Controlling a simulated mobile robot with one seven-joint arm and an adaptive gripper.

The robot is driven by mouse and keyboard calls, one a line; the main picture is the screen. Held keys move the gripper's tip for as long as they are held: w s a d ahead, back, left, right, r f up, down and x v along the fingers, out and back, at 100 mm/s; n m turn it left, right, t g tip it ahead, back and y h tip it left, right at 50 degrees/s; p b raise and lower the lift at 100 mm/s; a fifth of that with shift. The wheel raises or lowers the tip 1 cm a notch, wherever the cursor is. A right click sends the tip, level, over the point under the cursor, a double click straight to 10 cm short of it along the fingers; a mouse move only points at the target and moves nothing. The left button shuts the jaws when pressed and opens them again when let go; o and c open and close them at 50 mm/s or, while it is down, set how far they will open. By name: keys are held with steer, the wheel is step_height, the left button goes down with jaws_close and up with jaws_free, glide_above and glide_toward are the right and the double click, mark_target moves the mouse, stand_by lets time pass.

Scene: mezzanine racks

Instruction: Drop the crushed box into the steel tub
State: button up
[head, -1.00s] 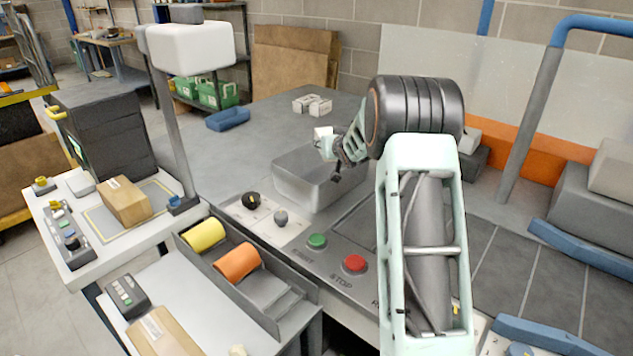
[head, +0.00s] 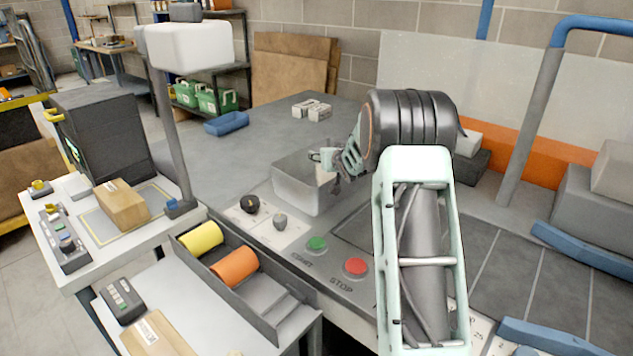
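The steel tub (head: 300,195) is an open grey metal bin on the bench, left of my arm. My gripper (head: 328,170) is at the tub's right side, over or just inside its rim, angled down to the left. The gripper is small here and partly hidden by its own wrist, so I cannot tell whether its fingers are open or shut, or whether they hold anything. I cannot pick out a clearly crushed box. A pale patch shows by the fingers inside the tub, too small to identify. The tub's floor is hidden.
A brown carton (head: 121,206) lies on the scale at left. Small white boxes (head: 312,110) and a blue tray (head: 226,123) sit farther back. Green START (head: 317,243) and red STOP (head: 355,267) buttons are in front of the tub. A grey post stands to its left.

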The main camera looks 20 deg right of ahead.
steer(key=v, duration=1.2)
steer(key=shift+r, duration=0.15)
